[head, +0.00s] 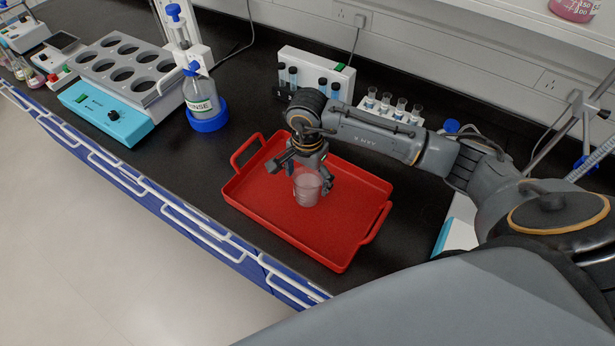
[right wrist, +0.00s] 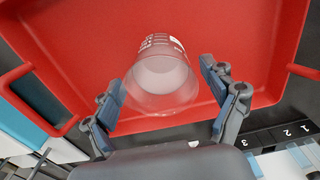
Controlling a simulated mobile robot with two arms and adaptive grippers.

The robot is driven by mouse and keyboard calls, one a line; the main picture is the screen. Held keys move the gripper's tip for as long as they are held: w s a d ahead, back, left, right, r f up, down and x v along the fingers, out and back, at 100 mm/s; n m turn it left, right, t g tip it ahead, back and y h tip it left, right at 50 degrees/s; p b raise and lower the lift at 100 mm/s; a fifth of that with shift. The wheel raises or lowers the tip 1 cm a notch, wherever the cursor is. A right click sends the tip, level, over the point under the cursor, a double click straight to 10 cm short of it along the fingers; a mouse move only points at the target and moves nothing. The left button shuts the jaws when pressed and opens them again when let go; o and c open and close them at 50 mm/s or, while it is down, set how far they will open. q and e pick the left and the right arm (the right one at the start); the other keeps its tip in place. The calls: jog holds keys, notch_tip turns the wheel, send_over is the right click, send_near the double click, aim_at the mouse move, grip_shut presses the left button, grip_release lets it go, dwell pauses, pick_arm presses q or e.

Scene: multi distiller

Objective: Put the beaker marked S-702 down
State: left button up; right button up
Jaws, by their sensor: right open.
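A clear beaker (head: 307,187) with pale, cloudy contents stands on the red tray (head: 338,254), near the tray's middle. My right gripper (head: 312,172) is at the beaker from behind. In the right wrist view the beaker (right wrist: 162,78) sits between the two fingers of my right gripper (right wrist: 165,95), with gaps at both sides, so the gripper is open around it. White print shows on the beaker's wall, too small to read. My left gripper is in neither view.
A bottle (head: 201,95) in a blue ring stand and a block with large holes (head: 125,68) are left of the tray. Tube racks (head: 318,72) stand behind it. Bare tray floor lies in front of the beaker. The bench edge is close to the tray's front.

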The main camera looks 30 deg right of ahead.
jog(key=shift+r, duration=0.6)
notch_tip(320, 180, up, 11)
jog(key=b, duration=0.3)
jog(key=shift+b, duration=0.3)
